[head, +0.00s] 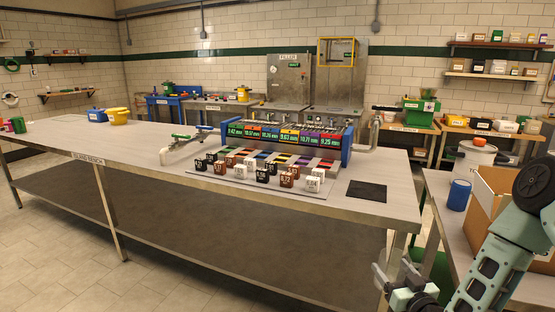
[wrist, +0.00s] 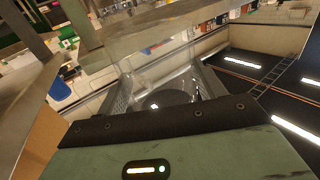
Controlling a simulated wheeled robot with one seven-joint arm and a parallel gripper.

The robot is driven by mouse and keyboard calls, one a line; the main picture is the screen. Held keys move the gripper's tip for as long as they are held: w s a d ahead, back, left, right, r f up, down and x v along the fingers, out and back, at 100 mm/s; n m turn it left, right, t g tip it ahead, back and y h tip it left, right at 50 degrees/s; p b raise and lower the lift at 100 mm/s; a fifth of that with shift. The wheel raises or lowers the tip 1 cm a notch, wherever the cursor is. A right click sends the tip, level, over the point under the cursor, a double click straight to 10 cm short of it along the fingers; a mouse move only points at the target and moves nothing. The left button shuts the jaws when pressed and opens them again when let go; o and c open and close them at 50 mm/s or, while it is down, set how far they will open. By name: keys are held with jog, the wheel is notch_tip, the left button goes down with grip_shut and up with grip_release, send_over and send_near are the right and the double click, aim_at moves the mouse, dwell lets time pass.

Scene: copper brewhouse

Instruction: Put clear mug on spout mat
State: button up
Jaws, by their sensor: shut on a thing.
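My gripper (head: 396,278) is low at the bottom right of the head view, beside the long bench's right end and apart from its top. In the wrist view a see-through thing, which looks like the clear mug (wrist: 160,78), sits right in front of my gripper's dark palm edge. My gripper is shut on it. The mug's outline is faint, and I cannot make it out in the head view. A flat black mat (head: 367,190), which looks like the spout mat, lies bare near the bench's right end.
The long bench (head: 100,141) carries a rack with lit displays (head: 285,136) and a board with several small labelled blocks (head: 265,180). A side table at right holds a cardboard box (head: 485,200), a blue cup (head: 459,195) and a pot (head: 474,158).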

jog(key=s+d+f+m+h+p, duration=0.1)
jog(key=s+p, duration=0.1)
jog(key=s, duration=0.4)
jog(key=s+d+h+p, duration=0.1)
jog(key=s+h+p, duration=0.1)
jog(key=s, duration=0.4)
jog(key=shift+s+f+m+p, duration=0.35)
jog(key=shift+m, duration=0.05)
jog(key=shift+d+f, duration=0.1)
jog(key=shift+d, duration=0.15)
jog(key=shift+a, duration=0.2)
jog(key=shift+d, duration=0.2)
jog(key=shift+a, duration=0.1)
dwell(0.3)
